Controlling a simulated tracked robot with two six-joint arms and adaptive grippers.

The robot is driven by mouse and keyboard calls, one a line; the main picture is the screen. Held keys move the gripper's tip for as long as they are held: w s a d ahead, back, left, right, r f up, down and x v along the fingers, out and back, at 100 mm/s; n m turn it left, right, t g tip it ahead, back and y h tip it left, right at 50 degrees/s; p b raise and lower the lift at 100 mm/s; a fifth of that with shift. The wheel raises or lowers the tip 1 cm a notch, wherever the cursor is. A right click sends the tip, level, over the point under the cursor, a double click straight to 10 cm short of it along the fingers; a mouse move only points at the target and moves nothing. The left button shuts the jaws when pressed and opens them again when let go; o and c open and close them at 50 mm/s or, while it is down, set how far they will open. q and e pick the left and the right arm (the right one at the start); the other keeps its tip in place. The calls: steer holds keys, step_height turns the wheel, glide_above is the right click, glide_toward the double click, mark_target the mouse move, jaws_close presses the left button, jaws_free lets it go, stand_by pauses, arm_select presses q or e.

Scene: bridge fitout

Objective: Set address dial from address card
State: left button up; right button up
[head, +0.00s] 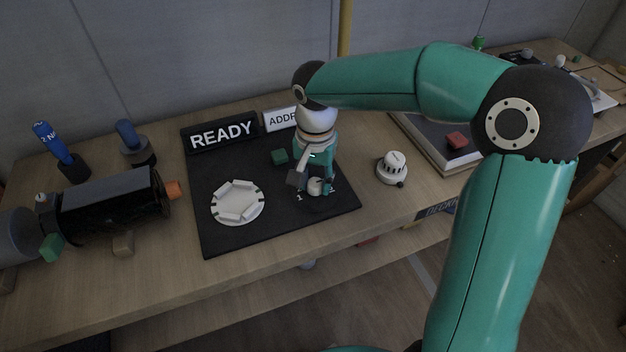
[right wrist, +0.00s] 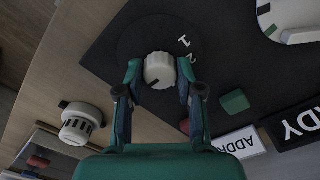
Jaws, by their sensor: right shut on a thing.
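The address dial is a white knob (head: 318,186) on a dark round plate at the right of the black mat; a "1" shows beside it. In the right wrist view the dial (right wrist: 159,71) sits between my right gripper's fingers, with a dark pointer mark at its lower edge and the digits "1" and "2" by it. My right gripper (head: 316,184) is shut on the dial from above. My left gripper is out of view.
A READY sign (head: 222,134), a white slotted ring base (head: 238,203) and a green block (head: 279,156) are on the mat (head: 230,238). A white detector (head: 392,167) stands right of it. A black cylinder (head: 110,207) lies left.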

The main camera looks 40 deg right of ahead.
mark_target(315, 182)
steer(key=shift+w+r, duration=0.15)
steer(key=shift+w, duration=0.05)
steer(key=o, duration=1)
steer(key=shift+o, duration=0.7)
steer(key=shift+s, duration=0.1)
step_height(315, 182, up, 12)
steer(key=shift+f, duration=0.2)
